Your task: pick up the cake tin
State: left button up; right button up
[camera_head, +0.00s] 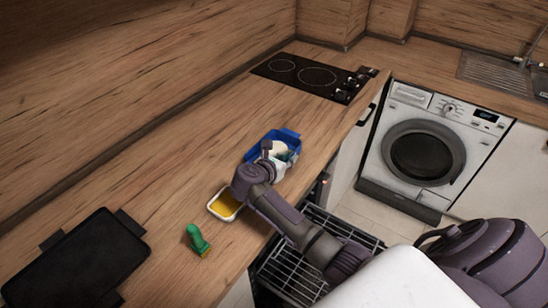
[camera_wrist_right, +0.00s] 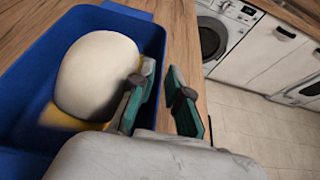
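A deep blue tin (camera_head: 262,144) with tab handles, apparently the cake tin, stands on the wooden worktop near its front edge. In the right wrist view its blue wall (camera_wrist_right: 152,42) shows at close range. A pale rounded item (camera_wrist_right: 97,72) with something yellow under it lies inside. My right gripper (camera_head: 288,156) is at the tin's front side. In the right wrist view its teal-padded fingers (camera_wrist_right: 160,102) are apart, one on the tin's inner side and one outside, with the wall between them. Contact cannot be told. My left gripper is not in view.
A small white dish with yellow inside (camera_head: 225,206) and a green-handled brush (camera_head: 197,239) are on the worktop. A black tray with tabs (camera_head: 80,262) lies at left, a hob (camera_head: 312,76) behind. An open dishwasher rack (camera_head: 300,262) is below the edge.

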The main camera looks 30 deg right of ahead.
grip_shut()
jog(key=shift+r, duration=0.25)
